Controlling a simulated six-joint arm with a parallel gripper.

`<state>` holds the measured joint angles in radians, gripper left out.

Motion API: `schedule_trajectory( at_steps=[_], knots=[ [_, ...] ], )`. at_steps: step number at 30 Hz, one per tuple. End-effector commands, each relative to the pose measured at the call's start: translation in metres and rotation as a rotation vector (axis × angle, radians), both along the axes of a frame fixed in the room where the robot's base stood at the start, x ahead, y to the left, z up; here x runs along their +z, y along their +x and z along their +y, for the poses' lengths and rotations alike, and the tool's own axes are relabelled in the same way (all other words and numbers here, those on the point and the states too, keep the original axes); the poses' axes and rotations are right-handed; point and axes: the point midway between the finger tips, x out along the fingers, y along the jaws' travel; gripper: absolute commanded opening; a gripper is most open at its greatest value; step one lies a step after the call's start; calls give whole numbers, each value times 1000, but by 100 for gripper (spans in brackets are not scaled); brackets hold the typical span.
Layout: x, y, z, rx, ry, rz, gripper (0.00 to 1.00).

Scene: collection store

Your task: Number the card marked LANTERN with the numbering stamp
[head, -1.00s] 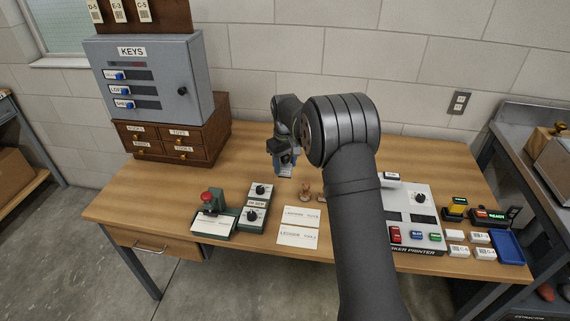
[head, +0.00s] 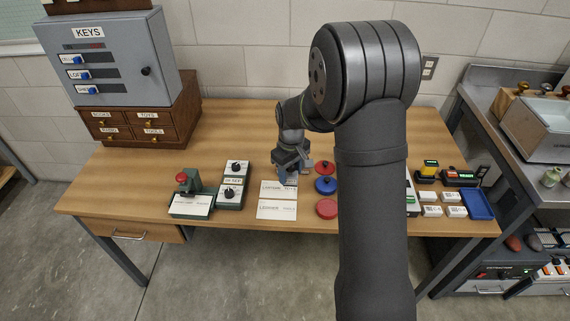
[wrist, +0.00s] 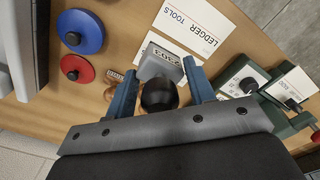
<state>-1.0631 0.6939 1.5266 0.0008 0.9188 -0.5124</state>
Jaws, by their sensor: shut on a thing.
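The LANTERN card (head: 279,188) is white and lies flat on the desk, just above the LEDGER TOOLS card (head: 277,210) in the head view. My gripper (head: 290,168) is low at the far edge of the LANTERN card. In the wrist view my gripper (wrist: 160,88) has its blue fingers either side of the numbering stamp (wrist: 161,65), a grey block with a black knob and digits on its face. The stamp hides most of the LANTERN card there. The LEDGER TOOLS card (wrist: 192,25) is clear. I cannot tell whether the stamp touches the card.
Red and blue round pads (head: 326,186) lie right of the cards. A blue tray (head: 478,205) is at the right. My arm hides the marker printer's middle.

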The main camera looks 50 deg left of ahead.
Motion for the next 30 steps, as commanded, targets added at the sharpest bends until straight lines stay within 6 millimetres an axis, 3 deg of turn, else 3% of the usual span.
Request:
schedule_trajectory(
  at_steps=[11,30],
  knots=[
    [-4,1,1,0,1,0,33],
    [-61,8,9,0,0,1,33]
  ],
)
